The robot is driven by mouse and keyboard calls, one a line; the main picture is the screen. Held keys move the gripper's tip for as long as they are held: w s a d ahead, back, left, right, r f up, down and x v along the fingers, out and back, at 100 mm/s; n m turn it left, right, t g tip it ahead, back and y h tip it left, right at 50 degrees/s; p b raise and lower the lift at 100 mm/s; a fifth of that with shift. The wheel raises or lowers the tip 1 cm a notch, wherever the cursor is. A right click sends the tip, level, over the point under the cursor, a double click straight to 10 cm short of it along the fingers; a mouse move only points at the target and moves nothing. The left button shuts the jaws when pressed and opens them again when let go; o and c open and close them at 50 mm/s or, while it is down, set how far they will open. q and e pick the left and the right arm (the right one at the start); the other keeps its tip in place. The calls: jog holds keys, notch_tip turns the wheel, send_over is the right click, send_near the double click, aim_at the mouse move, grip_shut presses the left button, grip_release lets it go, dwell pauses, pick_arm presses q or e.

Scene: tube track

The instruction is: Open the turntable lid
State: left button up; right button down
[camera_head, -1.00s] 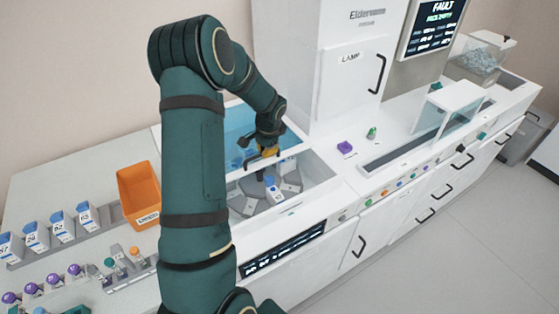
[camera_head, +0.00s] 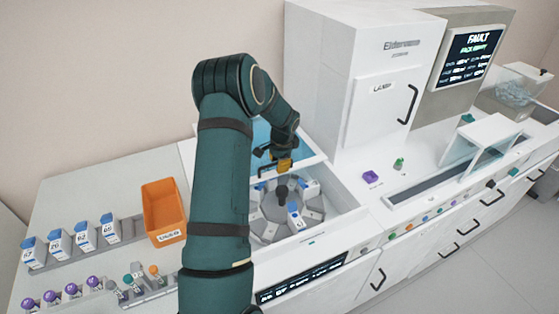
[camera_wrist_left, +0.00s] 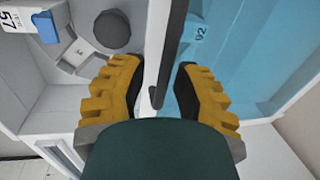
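The turntable lid (camera_head: 309,147) is a clear blue panel in a white frame. It stands tilted up at the back of the turntable well and also fills the right of the left wrist view (camera_wrist_left: 245,60). Below it the grey turntable (camera_head: 264,227) with its dark hub (camera_head: 281,191) is exposed. My left gripper (camera_head: 284,166) is at the lid's front edge. In the left wrist view its yellow fingers (camera_wrist_left: 157,95) are apart, on either side of the lid's edge and a dark bar, with gaps visible. My right gripper is not in view.
An orange bin (camera_head: 163,208) and a rack of blue-capped packs (camera_head: 83,238) stand left of the well. Purple-topped tubes (camera_head: 72,290) are in front. A tall white cabinet (camera_head: 362,70) rises close behind and right of the lid. A screen (camera_head: 470,55) reads FAULT.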

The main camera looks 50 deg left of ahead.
pick_arm(q)
jog(key=shift+o, duration=0.2)
jog(key=shift+w+a+r, duration=0.1)
jog(key=shift+w, duration=0.05)
jog(key=shift+r, duration=0.1)
jog(key=shift+r, duration=0.1)
jog(key=shift+r, duration=0.2)
notch_tip(320, 180, up, 11)
jog(key=d, duration=0.2)
jog(key=shift+s+d, duration=0.15)
jog(key=shift+s, duration=0.15)
